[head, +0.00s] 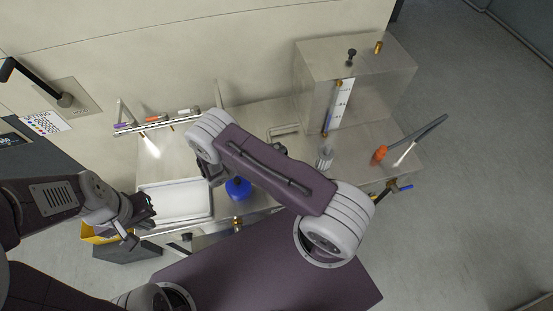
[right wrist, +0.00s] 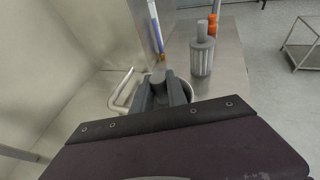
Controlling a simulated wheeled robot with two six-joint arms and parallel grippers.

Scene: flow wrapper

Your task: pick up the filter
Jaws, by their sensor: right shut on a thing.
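A grey ribbed cylindrical filter (head: 325,155) with a narrower top stands upright on the steel bench, right of my right gripper; it also shows in the right wrist view (right wrist: 202,55). My right gripper (right wrist: 160,85) is shut on a grey knob (right wrist: 158,76), which looks like the top of another such filter. The body below the knob is hidden by the fingers; a pale round rim (right wrist: 187,88) shows behind them. In the head view the right gripper (head: 279,148) is mostly behind my arm. My left gripper (head: 143,224) is open and empty, beside the white tray.
The white tray (head: 160,190) lies on the left of the bench. A blue round thing (head: 238,188) is near the front edge. A steel box (head: 375,85) with a scale strip stands at the back. A bent bar (right wrist: 118,95) is left of the right gripper.

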